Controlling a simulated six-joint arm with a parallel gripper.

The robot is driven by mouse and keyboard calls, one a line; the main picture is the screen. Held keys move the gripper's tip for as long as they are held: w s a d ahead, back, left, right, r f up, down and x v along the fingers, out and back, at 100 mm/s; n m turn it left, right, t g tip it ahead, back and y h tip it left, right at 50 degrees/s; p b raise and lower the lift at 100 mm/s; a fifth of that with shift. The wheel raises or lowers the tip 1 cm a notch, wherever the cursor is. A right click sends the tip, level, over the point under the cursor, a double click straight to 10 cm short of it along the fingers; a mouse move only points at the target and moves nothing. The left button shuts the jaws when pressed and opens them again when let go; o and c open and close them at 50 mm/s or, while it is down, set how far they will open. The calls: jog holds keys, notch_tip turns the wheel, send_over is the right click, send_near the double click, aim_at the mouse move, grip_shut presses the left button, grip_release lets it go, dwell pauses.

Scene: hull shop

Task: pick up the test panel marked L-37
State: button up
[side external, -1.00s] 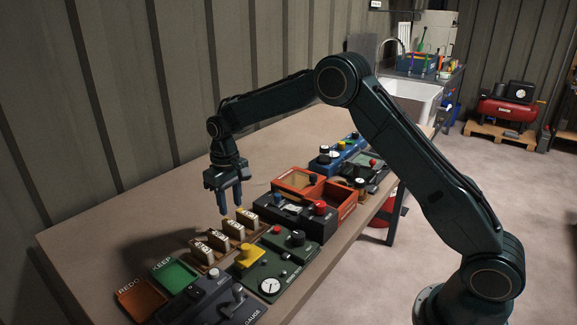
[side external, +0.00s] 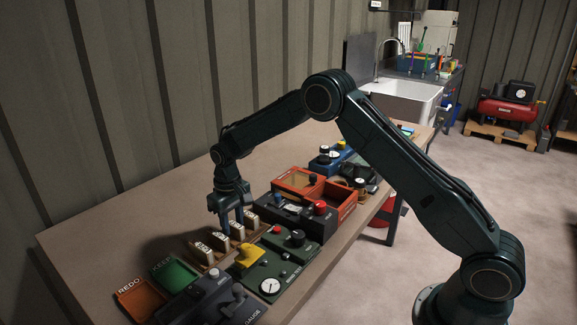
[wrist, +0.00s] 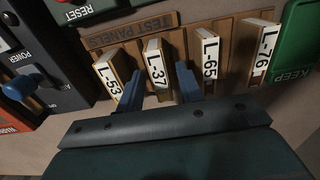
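The test panel marked L-37 (wrist: 156,64) stands upright in a wooden rack labelled TEST PANELS (wrist: 135,30), with its white label facing up in the wrist view. My gripper (wrist: 159,88) is open, with one blue-grey finger on each side of L-37. In the side view my gripper (side external: 231,228) points down at the row and partly hides the panels.
L-76 (wrist: 264,52) stands at the rack's right end, near the green KEEP tray (wrist: 297,45). The orange REDO tray (side external: 140,299) lies beside KEEP. A green gauge box (side external: 285,262) and a dark box with a red button (side external: 319,208) stand close to the rack.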

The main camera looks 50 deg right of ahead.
aim_at(233, 223)
jog(key=shift+c, duration=0.3)
grip_shut()
jog(key=shift+r, duration=0.1)
jog(key=shift+r, duration=3.4)
